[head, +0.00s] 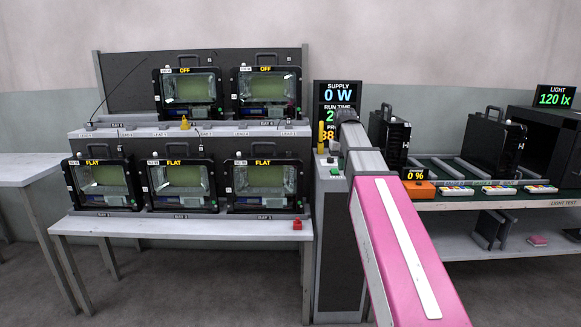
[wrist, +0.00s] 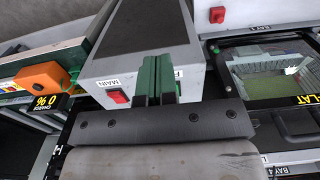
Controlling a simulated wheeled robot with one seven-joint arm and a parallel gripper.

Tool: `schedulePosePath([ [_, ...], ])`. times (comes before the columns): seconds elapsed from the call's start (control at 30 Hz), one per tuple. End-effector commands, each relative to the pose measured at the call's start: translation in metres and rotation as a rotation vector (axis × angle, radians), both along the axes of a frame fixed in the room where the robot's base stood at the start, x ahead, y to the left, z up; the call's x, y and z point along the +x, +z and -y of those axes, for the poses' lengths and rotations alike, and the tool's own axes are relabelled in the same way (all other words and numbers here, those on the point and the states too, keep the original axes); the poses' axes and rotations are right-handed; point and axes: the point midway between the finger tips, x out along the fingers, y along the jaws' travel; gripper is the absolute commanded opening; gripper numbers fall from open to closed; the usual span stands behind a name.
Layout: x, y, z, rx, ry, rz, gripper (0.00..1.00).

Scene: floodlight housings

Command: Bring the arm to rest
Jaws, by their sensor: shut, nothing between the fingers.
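My gripper (wrist: 155,62) shows in the wrist view with its two dark green fingers together and nothing between them. The fingers are over a grey cabinet (wrist: 185,30) with a red switch (wrist: 118,95) labelled MAIN; I cannot tell whether they touch it. In the head view my pink and grey arm reaches from the lower right up to that cabinet (head: 338,250), below the supply display (head: 338,95). The arm hides part of the cabinet there, and the fingers cannot be made out clearly.
Several floodlight housings stand in bays on the left bench (head: 170,228), the lower ones reading FLAT and the upper ones OFF. An orange box (head: 419,189) reading 0 % and black housings (head: 494,150) are on the right bench. A red block (head: 297,225) lies at the left bench's front edge.

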Motion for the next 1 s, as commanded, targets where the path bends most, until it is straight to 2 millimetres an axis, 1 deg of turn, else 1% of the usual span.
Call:
schedulePosePath([
  [0.17, -0.005, -0.019, 0.000, 0.000, 0.000, 0.000, 0.00],
  [0.37, -0.013, -0.049, 0.000, 0.000, 0.000, -0.001, 0.00],
  [0.47, -0.018, -0.069, 0.000, 0.000, 0.000, -0.002, 0.00],
  [0.57, -0.026, -0.093, 0.000, 0.000, 0.000, -0.002, 0.00],
  [0.67, -0.038, -0.125, 0.000, 0.000, 0.000, -0.002, 0.00],
  [0.7, -0.045, -0.140, 0.000, 0.000, 0.000, -0.004, 0.00],
  [0.77, -0.054, -0.163, 0.000, 0.000, 0.000, -0.003, 0.00],
  [0.8, -0.061, -0.177, 0.000, 0.000, 0.000, -0.002, 0.00],
  [0.87, -0.071, -0.198, 0.000, 0.000, 0.000, -0.002, 0.00],
  [1.0, -0.098, -0.244, 0.000, 0.000, 0.000, -0.002, 0.00],
])
